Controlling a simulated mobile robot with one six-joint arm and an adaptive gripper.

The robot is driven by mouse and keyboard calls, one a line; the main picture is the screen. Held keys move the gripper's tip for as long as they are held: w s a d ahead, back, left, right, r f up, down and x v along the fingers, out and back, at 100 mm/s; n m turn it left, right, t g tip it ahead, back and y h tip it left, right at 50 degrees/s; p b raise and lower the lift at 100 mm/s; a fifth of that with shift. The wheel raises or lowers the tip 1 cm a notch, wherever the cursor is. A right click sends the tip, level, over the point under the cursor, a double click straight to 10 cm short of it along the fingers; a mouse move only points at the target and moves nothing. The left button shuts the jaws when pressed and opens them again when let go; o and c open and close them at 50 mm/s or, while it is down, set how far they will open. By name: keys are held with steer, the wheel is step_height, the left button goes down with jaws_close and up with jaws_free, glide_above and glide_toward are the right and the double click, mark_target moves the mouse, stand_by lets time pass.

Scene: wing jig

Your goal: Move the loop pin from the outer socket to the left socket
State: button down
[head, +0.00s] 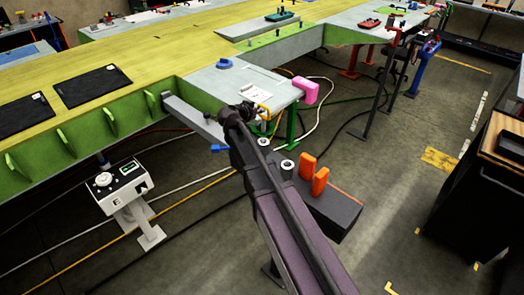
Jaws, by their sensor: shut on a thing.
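My gripper (259,113) is at the front edge of the grey fixture plate (234,85), at the end of my dark arm. It is shut on a small yellow-orange loop (265,109), which looks like the loop pin. The fingers and the pin's lower part are too small and too covered to make out. I cannot tell whether the pin is in a socket or clear of it. The outer and left sockets cannot be told apart here. A blue part (225,63) sits on the plate, left of and behind my gripper.
A pink part (305,90) sticks out at the plate's right corner. A white paper (255,93) lies beside my gripper. The long yellow wing panel (150,45) with dark pads fills the left. A control box (118,183) stands at front left. Cables cross the floor.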

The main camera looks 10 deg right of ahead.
steer(key=shift+f, duration=0.15)
step_height(320, 180, down, 6)
steer(key=b, duration=0.6)
stand_by(0.5)
steer(key=shift+f+b, duration=1.9)
steer(key=shift+b, duration=0.15)
steer(key=shift+f+b, duration=0.3)
steer(key=shift+f, duration=0.05)
steer(key=c, duration=0.7)
jaws_free()
steer(key=shift+r, duration=0.15)
